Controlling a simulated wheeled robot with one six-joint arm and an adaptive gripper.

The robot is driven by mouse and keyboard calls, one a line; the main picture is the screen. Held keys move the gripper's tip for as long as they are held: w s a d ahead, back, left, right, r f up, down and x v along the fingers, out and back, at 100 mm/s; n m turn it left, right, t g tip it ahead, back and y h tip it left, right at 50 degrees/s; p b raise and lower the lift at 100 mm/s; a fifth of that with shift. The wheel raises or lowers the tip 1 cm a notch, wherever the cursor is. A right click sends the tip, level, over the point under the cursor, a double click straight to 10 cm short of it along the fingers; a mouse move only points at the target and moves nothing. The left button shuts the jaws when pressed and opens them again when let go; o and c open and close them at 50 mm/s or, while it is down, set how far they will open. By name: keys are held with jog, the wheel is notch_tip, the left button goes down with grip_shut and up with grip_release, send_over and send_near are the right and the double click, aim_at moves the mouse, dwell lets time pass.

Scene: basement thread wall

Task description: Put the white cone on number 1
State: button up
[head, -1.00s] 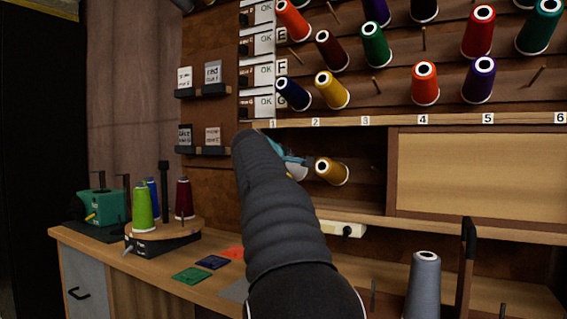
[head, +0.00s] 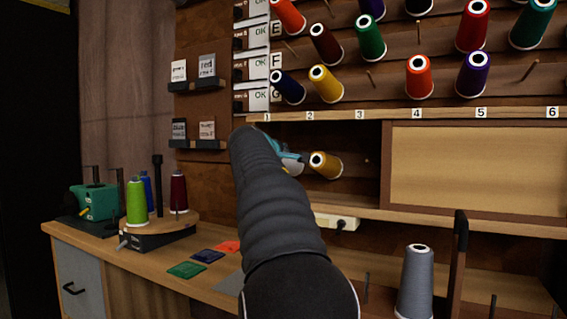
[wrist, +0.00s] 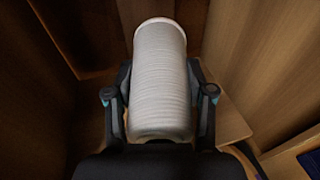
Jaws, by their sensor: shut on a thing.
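The white cone (wrist: 160,65) fills the middle of the wrist view, its pale rim at the top. My gripper (wrist: 159,98) is shut on it, one finger on each side. In the head view my gripper (head: 283,153) is mostly hidden behind my arm, at the open lower compartment, and only a sliver of the cone (head: 292,166) shows. The number 1 label (head: 267,118) is on the shelf edge above, left of number 2 (head: 310,116). What is directly below number 1 is hidden by my arm.
A gold cone (head: 326,165) lies on a peg in the lower compartment, just right of my gripper. A wooden panel (head: 470,167) closes the right side. Below, a grey cone (head: 415,285) and a dark post (head: 459,262) stand on the bench. Colored cones fill pegs above.

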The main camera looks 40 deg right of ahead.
jog(key=shift+f, duration=0.1)
jog(key=o, duration=1.5)
jog(key=shift+c, duration=0.2)
jog(key=v, duration=1.2)
jog(key=s+a+f+m+y, duration=0.2)
jog(key=s+a+f+y, duration=0.2)
jog(key=s+a+f, duration=0.4)
jog(key=s+a+f+m+g+y, duration=0.1)
jog(key=s+a+f+y, duration=0.3)
jog(key=s+a+f, duration=0.5)
jog(key=s+a+f+m+g+y, duration=0.1)
jog(key=s+a+f+y, duration=0.4)
jog(key=a+f, duration=0.8)
jog(key=s+f+m+p, duration=0.1)
jog(key=s+f, duration=0.2)
jog(key=f, duration=0.6)
jog(key=shift+s+m, duration=0.3)
